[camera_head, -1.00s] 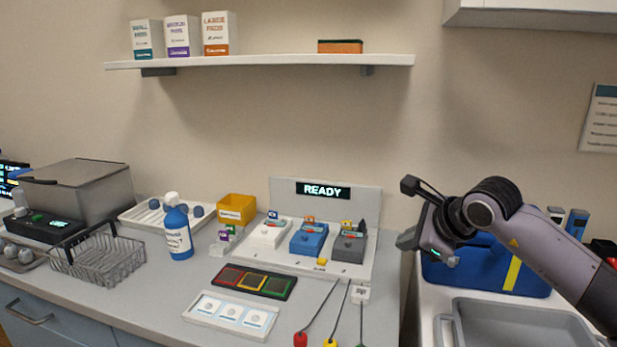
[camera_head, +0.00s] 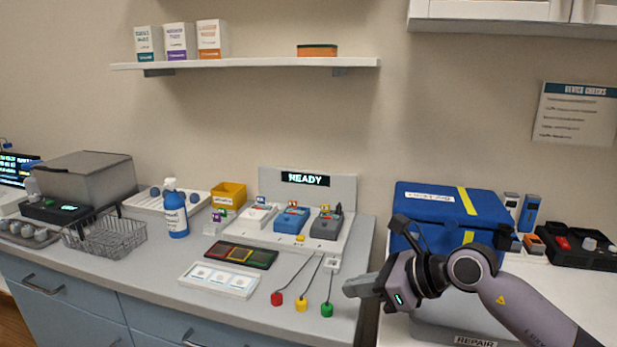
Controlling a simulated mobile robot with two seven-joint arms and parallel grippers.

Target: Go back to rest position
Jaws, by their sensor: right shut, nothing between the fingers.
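My right gripper (camera_head: 362,287) is at the lower right of the head view, pointing left. It is shut and empty, in front of the right end of the counter. My right arm comes in from the lower right corner. The device station (camera_head: 340,187) with the READY display stands against the wall, beyond the gripper to the left. My left gripper is out of view.
A blue case (camera_head: 420,192) with a yellow strap stands right behind my arm. Red, yellow and green probes (camera_head: 301,304) lie just left of the gripper. A wire basket (camera_head: 105,238) and a blue bottle (camera_head: 174,210) stand further left. A shelf (camera_head: 250,64) hangs above.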

